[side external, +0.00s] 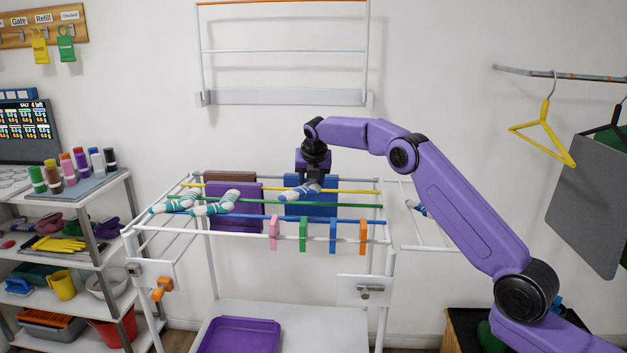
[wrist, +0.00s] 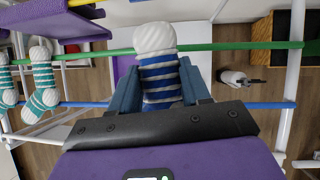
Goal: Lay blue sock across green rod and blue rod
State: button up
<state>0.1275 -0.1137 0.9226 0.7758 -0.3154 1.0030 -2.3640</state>
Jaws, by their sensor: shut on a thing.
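The blue sock (side external: 297,193), white with dark blue stripes, is held in my gripper (side external: 313,182) over the right half of the drying rack. In the wrist view the blue sock (wrist: 158,68) sits between the two blue fingers of my gripper (wrist: 160,85), its white end pointing up the picture. There it covers part of the green rod (wrist: 240,46); the blue rod (wrist: 262,105) runs behind the gripper. In the side view the green rod (side external: 345,205) and blue rod (side external: 350,221) cross the rack. I cannot tell whether the sock touches either rod.
Teal-striped socks (side external: 215,204) lie across rods at the rack's left. A purple cloth (side external: 236,197) and a blue cloth (side external: 325,207) hang on the rack. Several clothespins (side external: 303,234) sit along the front rail. The rods right of my gripper look clear.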

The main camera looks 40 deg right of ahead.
notch_tip(320, 180, down, 6)
jog(key=shift+f, duration=0.25)
dwell(0.8)
jog(key=o, duration=0.9)
jog(key=shift+o, duration=0.2)
